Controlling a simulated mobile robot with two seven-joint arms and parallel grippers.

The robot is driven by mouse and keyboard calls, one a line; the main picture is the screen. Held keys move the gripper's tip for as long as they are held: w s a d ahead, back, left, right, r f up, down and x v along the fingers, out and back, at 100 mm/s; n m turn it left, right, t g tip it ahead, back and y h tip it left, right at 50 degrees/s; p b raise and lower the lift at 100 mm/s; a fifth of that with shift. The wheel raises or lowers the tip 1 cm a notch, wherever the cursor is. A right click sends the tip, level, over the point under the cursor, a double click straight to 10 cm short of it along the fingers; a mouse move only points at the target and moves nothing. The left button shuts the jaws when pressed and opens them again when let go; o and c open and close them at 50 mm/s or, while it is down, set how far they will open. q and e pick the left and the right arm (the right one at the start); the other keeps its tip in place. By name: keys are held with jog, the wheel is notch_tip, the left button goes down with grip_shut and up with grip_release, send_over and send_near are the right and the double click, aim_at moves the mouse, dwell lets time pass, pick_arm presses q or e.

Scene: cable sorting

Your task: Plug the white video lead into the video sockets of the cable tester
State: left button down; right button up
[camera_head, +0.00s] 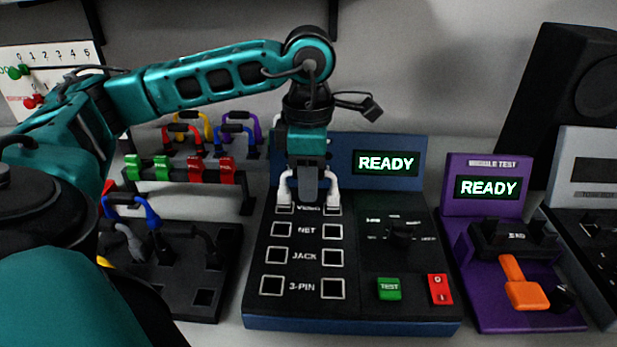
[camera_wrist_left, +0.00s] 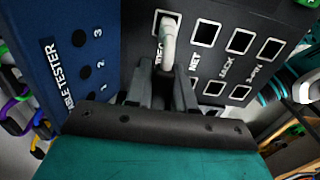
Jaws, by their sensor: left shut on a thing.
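The white video lead (camera_head: 334,187) is held by my left gripper (camera_head: 308,190), which is shut on its middle. Its two ends point down at the top row of sockets, marked VIDEO, on the cable tester (camera_head: 350,270). In the left wrist view one white plug (camera_wrist_left: 168,38) meets a video socket; the other end is hidden by the gripper (camera_wrist_left: 158,85). I cannot tell how deep the plugs sit. The tester's screen (camera_head: 386,163) reads READY. My right gripper is not in view.
The tester's NET, JACK and 3-PIN sockets are empty.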

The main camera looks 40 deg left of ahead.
pick_arm(q)
jog(key=shift+c, duration=1.6)
grip_release()
jog(key=shift+r+p, duration=3)
jog(key=shift+r, duration=1.05)
